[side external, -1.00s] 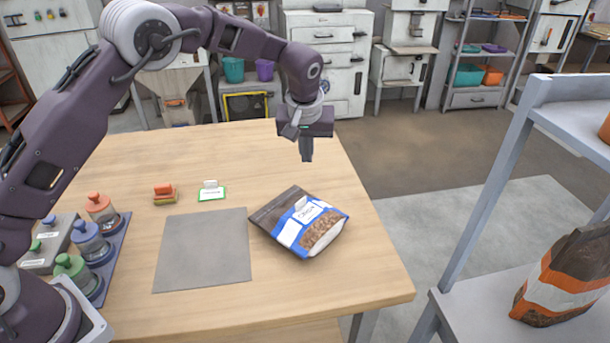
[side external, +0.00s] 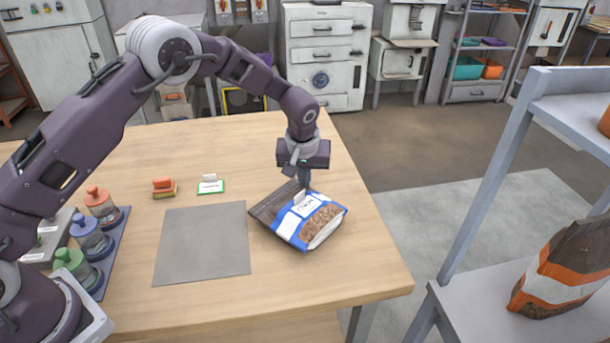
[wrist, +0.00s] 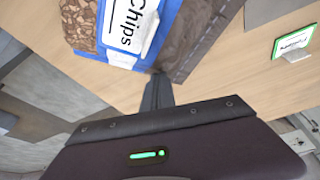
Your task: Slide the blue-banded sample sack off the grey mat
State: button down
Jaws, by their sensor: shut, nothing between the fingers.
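The blue-banded sample sack (side external: 298,216) lies flat on the wooden table, just right of the grey mat (side external: 203,245). Its dark end is at or very near the mat's right edge. It has a white label and a clear window with brown pellets. The wrist view shows the sack (wrist: 140,30) with "Chips" on its label. My gripper (side external: 304,182) is shut and points down at the sack's far edge. In the wrist view the closed fingers (wrist: 158,82) are close beside the sack; I cannot tell whether they touch it. Nothing is held.
A green-edged card (side external: 211,186) and a small red-and-yellow block stack (side external: 164,187) stand behind the mat. Several lidded jars (side external: 92,237) are in a rack at the left. A grey shelf (side external: 490,200) with an orange-banded sack (side external: 562,270) stands right of the table. The table's right edge is near the sack.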

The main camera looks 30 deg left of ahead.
jog(key=shift+s+d, duration=0.35)
jog(key=shift+s, duration=0.3)
jog(key=shift+s+d, duration=0.35)
jog(key=shift+s, duration=0.25)
